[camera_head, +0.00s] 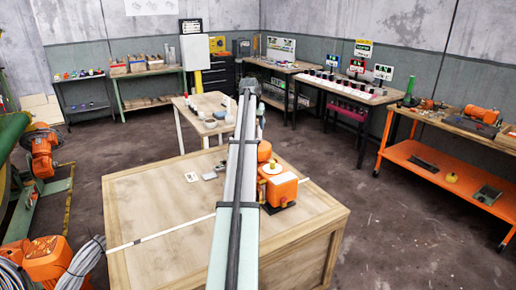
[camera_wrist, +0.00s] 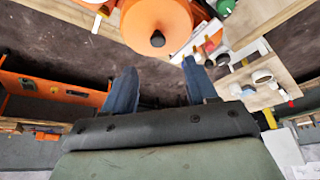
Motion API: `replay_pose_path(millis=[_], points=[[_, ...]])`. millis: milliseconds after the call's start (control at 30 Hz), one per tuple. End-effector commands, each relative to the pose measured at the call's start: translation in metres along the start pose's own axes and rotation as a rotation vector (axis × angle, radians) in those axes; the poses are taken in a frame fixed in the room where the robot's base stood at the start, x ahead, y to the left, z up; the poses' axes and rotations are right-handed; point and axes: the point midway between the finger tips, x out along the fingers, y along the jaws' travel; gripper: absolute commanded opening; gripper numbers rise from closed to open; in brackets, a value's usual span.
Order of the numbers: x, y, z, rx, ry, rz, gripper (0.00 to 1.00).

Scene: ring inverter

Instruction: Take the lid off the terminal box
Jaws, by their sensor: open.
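An orange motor (camera_head: 284,191) stands on the large wooden crate (camera_head: 160,220), just right of my arm in the head view. A pale, flat piece (camera_head: 272,168) tops its boxy upper part; it looks like the lid of the terminal box, but the detail is too small to be sure. A rounded orange body with a dark shaft end (camera_wrist: 157,25) shows at the top of the wrist view, likely the same motor. My gripper (camera_wrist: 160,84) is open, with nothing between its two blue fingers, and apart from the orange body. My arm covers part of the crate.
Small grey parts (camera_head: 210,175) and a pale card (camera_head: 192,177) lie on the crate left of my arm. A wooden table (camera_head: 185,108) with several small containers stands behind. An orange workbench (camera_head: 440,165) stands at the right. The crate's front left is clear except for a pale strip.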

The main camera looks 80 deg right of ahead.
Motion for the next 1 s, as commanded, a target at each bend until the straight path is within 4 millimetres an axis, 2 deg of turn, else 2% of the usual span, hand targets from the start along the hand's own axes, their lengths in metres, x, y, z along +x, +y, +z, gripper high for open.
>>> replay_pose_path(millis=[100, 233, 533, 833, 1000], points=[[0.023, 0.000, 0.000, 0.000, -0.003, 0.000, 0.57], [0.042, 0.000, 0.000, -0.001, -0.002, 0.000, 0.57], [0.059, 0.001, 0.000, 0.000, 0.000, 0.000, 0.57], [0.096, 0.004, 0.000, 0.000, -0.001, 0.000, 0.57], [0.102, 0.004, 0.000, -0.001, 0.000, 0.000, 0.57]])
